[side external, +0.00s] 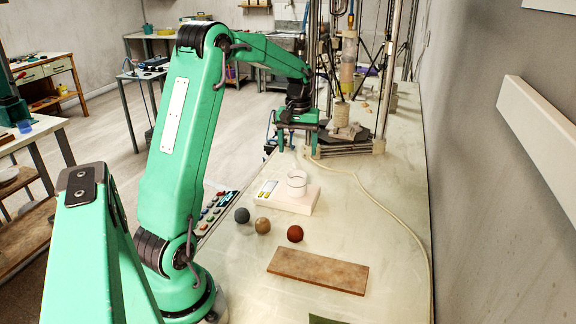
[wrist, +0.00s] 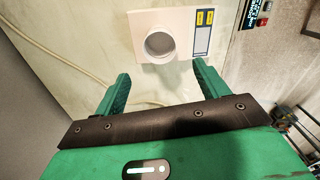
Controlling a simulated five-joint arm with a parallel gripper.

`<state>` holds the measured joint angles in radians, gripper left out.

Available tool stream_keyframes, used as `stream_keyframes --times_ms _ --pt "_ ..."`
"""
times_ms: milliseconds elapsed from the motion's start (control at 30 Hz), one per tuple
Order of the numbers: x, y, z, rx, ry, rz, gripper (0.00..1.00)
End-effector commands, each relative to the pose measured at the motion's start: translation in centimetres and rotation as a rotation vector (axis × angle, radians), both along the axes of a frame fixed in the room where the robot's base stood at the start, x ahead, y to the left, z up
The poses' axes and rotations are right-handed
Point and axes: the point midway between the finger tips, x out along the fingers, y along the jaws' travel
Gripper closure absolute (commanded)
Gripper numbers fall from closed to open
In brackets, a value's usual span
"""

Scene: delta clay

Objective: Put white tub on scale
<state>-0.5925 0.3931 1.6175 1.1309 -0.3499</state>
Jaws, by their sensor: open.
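The white tub (side external: 297,183) stands upright on the white scale (side external: 290,201) on the bench. In the wrist view the tub (wrist: 160,44) is seen from above, on the scale's plate (wrist: 142,28), beside the yellow-marked panel. My gripper (side external: 297,146) is behind the scale in the side view, raised above the bench, with its fingers pointing down. In the wrist view my gripper (wrist: 158,84) has its two green fingers spread wide, with nothing between them. The tub is beyond the fingertips and apart from them.
A grey ball (side external: 242,215), a tan ball (side external: 263,225) and a red ball (side external: 295,233) lie in front of the scale, with a brown board (side external: 318,270) nearer. A button panel (side external: 214,208) is left of the scale. A pale cable (side external: 385,205) runs along the right. Stands and rods crowd the back.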

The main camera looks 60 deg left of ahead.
Motion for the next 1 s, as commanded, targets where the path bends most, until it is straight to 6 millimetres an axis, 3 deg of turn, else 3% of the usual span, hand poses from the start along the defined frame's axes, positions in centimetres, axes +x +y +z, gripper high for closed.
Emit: stream_keyframes --times_ms 200,367,667,1000 --pt "0.0 -0.4 0.2 0.002 -0.004 -0.009 0.27" --pt "-0.2 -1.9 1.4 0.015 -0.022 -0.05 0.27" --pt "-1.8 -8.4 5.3 0.062 -0.1 -0.223 0.27" --pt "-5.8 -16.0 8.5 0.122 -0.208 -0.452 0.27"
